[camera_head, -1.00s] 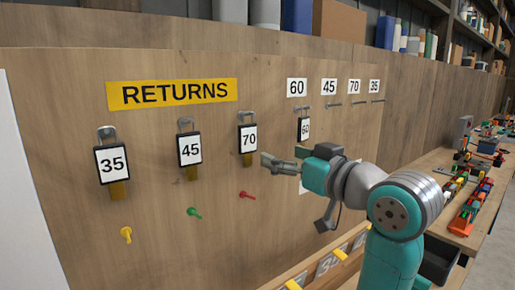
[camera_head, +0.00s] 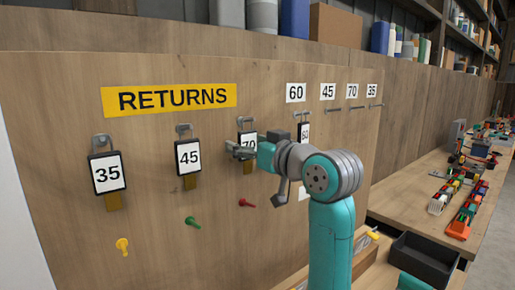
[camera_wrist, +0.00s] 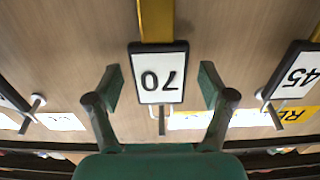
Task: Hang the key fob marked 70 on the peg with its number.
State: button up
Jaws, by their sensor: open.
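The fob marked 70 (camera_head: 247,139) hangs on the returns board, partly hidden behind my gripper (camera_head: 238,148) in the head view. In the wrist view the 70 fob (camera_wrist: 159,75) appears upside down, between the two fingers of my open gripper (camera_wrist: 160,88), with a gap on each side. The peg under the 70 label (camera_head: 352,108) is at the upper right of the board and looks empty. The 70 label (camera_head: 352,91) is white.
Fobs 35 (camera_head: 107,174) and 45 (camera_head: 188,157) hang to the left. The 60 fob (camera_head: 304,133) hangs under its label, close to my arm. Coloured pegs, one green (camera_head: 192,221), sit below. A black bin (camera_head: 424,262) stands at the lower right.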

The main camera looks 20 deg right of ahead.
aim_at(249, 136)
jog(key=shift+w, duration=0.25)
jog(key=c, duration=1.4)
jog(key=shift+r, duration=0.4)
jog(key=shift+r+v, duration=0.2)
jog(key=shift+v, duration=0.6)
jog(key=shift+r+v, duration=0.2)
jog(key=shift+v, duration=0.55)
jog(key=shift+r+v, duration=0.15)
jog(key=shift+v, duration=0.65)
jog(key=shift+v, duration=2.55)
